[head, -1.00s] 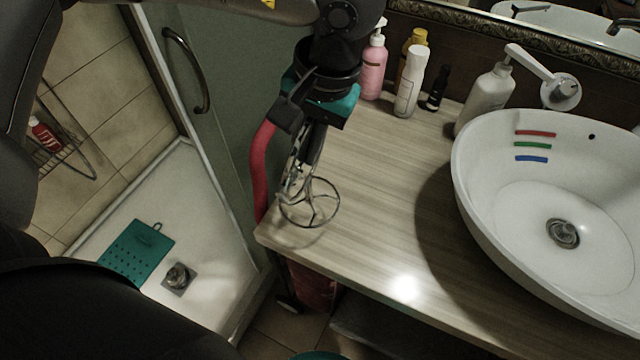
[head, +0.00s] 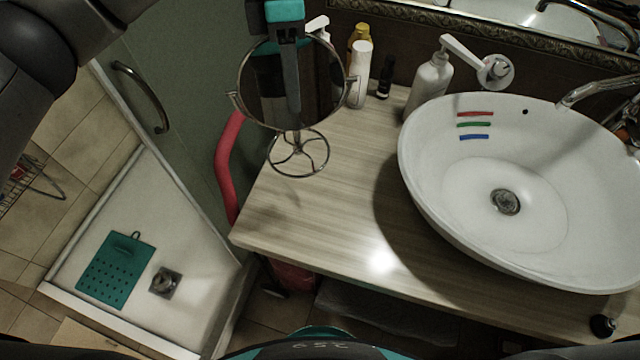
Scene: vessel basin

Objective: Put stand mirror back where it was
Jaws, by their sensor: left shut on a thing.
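The stand mirror (head: 257,85) is a round mirror in a thin metal frame on a ring-shaped wire base (head: 298,168). Its mirror face is turned toward my head camera. The base appears over the left part of the wood-grain counter (head: 330,222); I cannot tell if it touches the top. My left gripper (head: 292,108) comes down from above with a grey finger in front of the mirror face and is shut on the mirror. The other finger is hidden. My right gripper is not in view.
A white basin (head: 450,225) fills the counter's right side. A white bottle (head: 360,72), a yellow bottle (head: 358,35), a small dark bottle (head: 385,78) and a soap dispenser (head: 428,85) stand behind. A red tube (head: 226,165) hangs at the counter's left edge. The front-left counter is clear.

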